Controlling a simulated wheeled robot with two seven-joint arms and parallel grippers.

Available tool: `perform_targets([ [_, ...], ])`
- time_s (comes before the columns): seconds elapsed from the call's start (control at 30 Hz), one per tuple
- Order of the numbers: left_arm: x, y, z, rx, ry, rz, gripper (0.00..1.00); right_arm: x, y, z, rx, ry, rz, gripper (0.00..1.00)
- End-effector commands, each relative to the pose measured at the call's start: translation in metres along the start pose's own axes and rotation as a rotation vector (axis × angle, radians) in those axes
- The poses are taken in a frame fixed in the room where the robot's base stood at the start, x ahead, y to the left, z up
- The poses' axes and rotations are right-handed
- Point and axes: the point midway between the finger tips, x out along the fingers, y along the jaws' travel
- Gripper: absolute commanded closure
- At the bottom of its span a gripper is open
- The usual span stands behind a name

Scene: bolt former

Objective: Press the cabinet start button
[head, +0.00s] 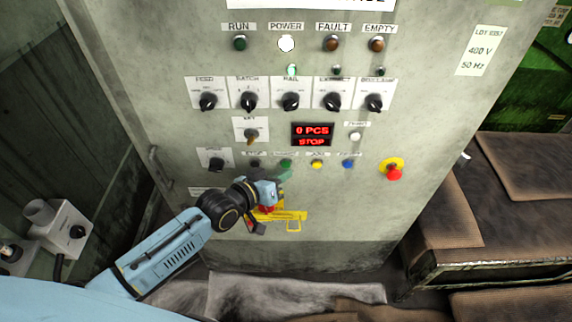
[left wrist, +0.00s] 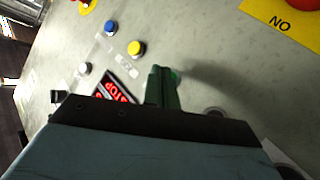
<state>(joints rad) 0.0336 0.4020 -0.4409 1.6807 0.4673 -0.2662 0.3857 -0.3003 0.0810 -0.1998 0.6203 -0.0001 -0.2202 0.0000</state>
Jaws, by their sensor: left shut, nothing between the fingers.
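The grey control cabinet (head: 345,215) faces me. A green button (head: 286,163), taken to be the start button, sits in its lower row; its label is too small to read. My left gripper (head: 285,175) is shut and empty, its green fingertips just below and in front of that button. In the left wrist view the shut fingers (left wrist: 160,75) point at the panel, and a sliver of the green button (left wrist: 176,74) shows beside their tips. I cannot tell whether they touch. The display (head: 312,134) reads "0 PCS STOP". My right gripper is not in view.
A yellow button (head: 317,164), a blue button (head: 348,163) and a red emergency stop (head: 394,172) lie to the right in the row. Selector knobs (head: 291,101) sit above. The POWER lamp (head: 287,43) is lit white.

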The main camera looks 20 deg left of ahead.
Motion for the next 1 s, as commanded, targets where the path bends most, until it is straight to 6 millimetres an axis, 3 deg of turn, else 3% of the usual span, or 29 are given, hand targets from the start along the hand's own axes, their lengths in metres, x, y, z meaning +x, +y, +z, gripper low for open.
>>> perform_targets([
  [1.0, 0.0079, -0.0057, -0.0057, 0.0, 0.0, 0.0, 1.0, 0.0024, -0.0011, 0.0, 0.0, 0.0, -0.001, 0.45],
])
